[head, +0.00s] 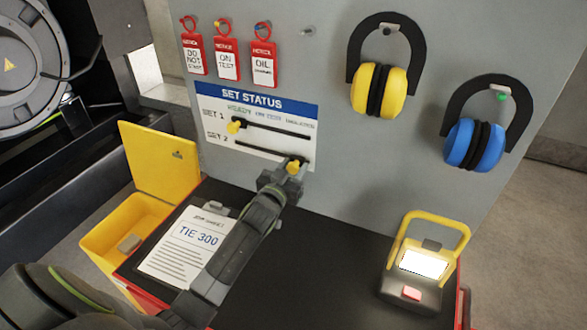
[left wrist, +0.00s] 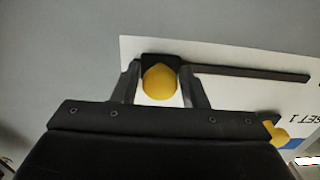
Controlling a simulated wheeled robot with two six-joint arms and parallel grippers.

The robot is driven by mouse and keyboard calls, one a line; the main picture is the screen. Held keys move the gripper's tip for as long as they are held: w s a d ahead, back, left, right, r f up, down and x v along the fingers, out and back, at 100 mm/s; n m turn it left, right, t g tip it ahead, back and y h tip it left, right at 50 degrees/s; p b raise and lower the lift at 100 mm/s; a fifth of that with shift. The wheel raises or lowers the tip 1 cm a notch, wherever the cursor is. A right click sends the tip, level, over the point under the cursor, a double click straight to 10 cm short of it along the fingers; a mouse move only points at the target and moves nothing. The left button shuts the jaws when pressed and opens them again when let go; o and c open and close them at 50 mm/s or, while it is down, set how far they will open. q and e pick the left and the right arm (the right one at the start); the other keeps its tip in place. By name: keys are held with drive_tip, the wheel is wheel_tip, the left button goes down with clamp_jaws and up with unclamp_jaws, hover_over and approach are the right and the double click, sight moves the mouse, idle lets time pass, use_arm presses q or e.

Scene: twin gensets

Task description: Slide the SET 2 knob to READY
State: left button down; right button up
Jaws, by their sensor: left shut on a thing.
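The SET STATUS board (head: 262,110) hangs on the grey panel with two dark horizontal slots. Its headings run from READY at the left to a small blurred word at the right. The yellow SET 2 knob (head: 293,167) is at the right end of the lower slot. My left gripper (head: 285,175) is shut on this knob. In the left wrist view the knob (left wrist: 159,79) sits between the two fingers, with the slot running off to the right. The yellow SET 1 knob (head: 235,126) is at the left end of the upper slot, under READY. My right gripper is not in view.
Red tags (head: 227,60) hang above the board. Yellow (head: 379,90) and blue (head: 475,144) ear defenders hang to the right.

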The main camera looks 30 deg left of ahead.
sight(271, 152)
use_arm(q)
drive_tip(key=a, duration=0.6)
drive_tip(key=a+b, duration=0.1)
drive_tip(key=a, duration=0.2)
drive_tip(key=shift+s, duration=0.25)
drive_tip(key=c, duration=1.1)
unclamp_jaws()
drive_tip(key=shift+d, duration=0.1)
drive_tip(key=shift+s+f, duration=0.15)
drive_tip(key=shift+s, duration=0.3)
drive_tip(key=s+d+b, duration=0.1)
drive_tip(key=s+b, duration=0.4)
drive_tip(key=s, duration=1.1)
drive_tip(key=shift+s, duration=0.25)
